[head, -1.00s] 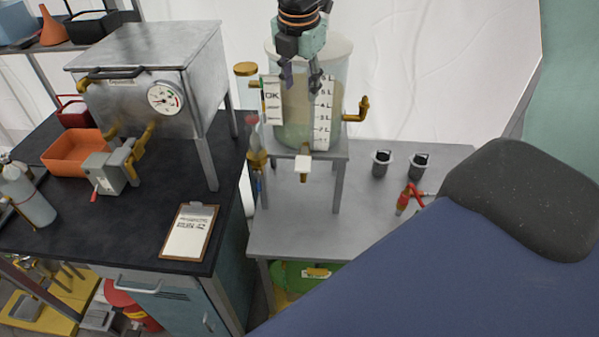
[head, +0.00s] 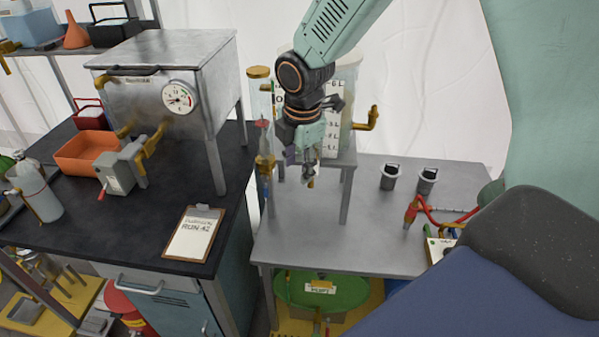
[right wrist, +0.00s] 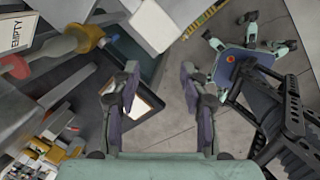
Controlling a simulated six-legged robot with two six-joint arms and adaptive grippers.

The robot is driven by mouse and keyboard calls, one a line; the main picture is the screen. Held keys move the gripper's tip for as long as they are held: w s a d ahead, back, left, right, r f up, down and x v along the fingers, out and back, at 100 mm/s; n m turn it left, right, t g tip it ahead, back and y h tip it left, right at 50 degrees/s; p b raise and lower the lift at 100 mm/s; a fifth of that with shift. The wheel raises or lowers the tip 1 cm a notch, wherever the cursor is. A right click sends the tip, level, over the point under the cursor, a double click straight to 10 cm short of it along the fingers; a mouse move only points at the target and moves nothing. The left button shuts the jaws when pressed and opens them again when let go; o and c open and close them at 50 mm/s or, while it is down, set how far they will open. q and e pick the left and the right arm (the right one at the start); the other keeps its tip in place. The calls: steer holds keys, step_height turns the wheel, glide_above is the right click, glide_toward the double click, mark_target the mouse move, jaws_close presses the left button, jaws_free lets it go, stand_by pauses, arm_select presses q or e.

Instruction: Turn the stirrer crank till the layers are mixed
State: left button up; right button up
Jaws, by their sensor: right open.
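A clear cylindrical tank (head: 348,75) with a litre scale (head: 331,120) stands on a raised grey stand. A brass crank (head: 366,119) sticks out from its right side; it looks like the stirrer crank. My right gripper (head: 301,172) hangs in front of the tank's lower part, left of the crank and apart from it. It points down, open and empty. In the right wrist view its two fingers (right wrist: 160,92) are spread, with nothing held between them. My right arm hides much of the tank, so the layers inside cannot be made out. My left gripper is not in view.
A brass valve with a red part (head: 264,160) stands close left of my right gripper. Two dark-topped cups (head: 389,177) and a red-handled tool (head: 412,212) sit on the grey table (head: 375,235). A metal box with a gauge (head: 180,97) and a clipboard (head: 194,233) are left.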

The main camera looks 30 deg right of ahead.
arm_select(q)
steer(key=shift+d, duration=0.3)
arm_select(e)
steer(key=shift+s+d+f, duration=0.15)
steer(key=shift+d+f, duration=0.05)
steer(key=shift+f, duration=0.35)
